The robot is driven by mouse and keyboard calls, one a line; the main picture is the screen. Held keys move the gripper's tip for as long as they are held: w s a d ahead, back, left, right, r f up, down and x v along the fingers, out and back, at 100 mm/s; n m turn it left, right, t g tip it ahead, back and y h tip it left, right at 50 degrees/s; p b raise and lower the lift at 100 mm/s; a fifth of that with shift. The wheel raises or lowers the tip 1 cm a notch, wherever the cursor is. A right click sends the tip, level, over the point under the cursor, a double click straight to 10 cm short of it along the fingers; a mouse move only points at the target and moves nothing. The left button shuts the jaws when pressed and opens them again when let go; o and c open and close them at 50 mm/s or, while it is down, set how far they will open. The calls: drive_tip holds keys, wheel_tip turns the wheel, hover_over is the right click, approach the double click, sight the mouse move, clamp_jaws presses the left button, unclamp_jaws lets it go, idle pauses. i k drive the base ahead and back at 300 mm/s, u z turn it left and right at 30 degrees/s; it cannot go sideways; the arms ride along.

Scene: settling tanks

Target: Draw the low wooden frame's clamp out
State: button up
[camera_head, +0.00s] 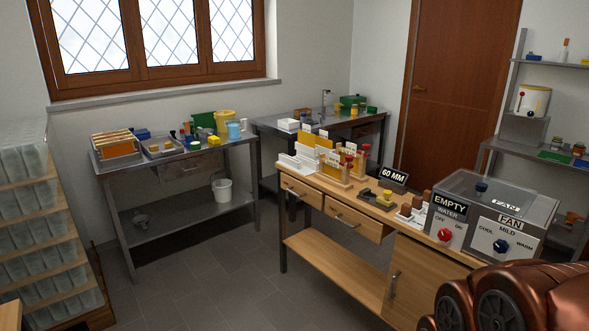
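On the wooden bench (330,192), wooden frames (338,172) with red knobs (350,147) stand near the far end, by yellow plates (314,139) and white racks. They are small and overlap, so I cannot tell which one is the low frame or make out its clamp clearly. The copper-coloured part at the bottom right is my own arm; its end is out of the picture, so my gripper does not show.
A "60 MM" sign (394,175), a dark block set (376,199) and a clear-lidded box with dials (491,215) share the bench. A steel table (190,158) with trays stands left, a glass-tray rack (40,220) far left. Grey floor (230,275) between is clear.

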sight(348, 158)
drive_tip(key=u, duration=0.2)
drive_tip(key=i, duration=2.4)
drive_tip(key=u, duration=0.05)
